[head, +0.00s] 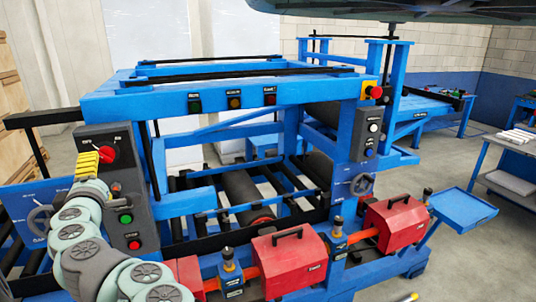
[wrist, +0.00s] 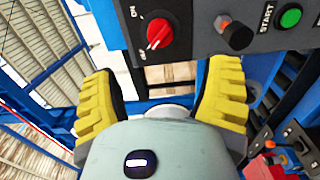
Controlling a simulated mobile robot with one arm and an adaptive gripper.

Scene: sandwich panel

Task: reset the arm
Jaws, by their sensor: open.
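My gripper (head: 87,164) is at the lower left of the head view, in front of the dark control panel (head: 121,188) on the blue machine. Its yellow-padded fingers are wide apart in the wrist view (wrist: 163,82), with nothing between them. The red rotary switch (head: 107,154) is close to the fingers. My arm's pale, jointed links (head: 82,246) reach up from the bottom left.
A green START button (wrist: 290,18) and a dark knob sit on the same panel. The blue machine frame (head: 230,96) fills the middle, with rollers and red boxes (head: 290,262) along its front. A blue side tray (head: 463,205) stands right. Grey floor is open at lower right.

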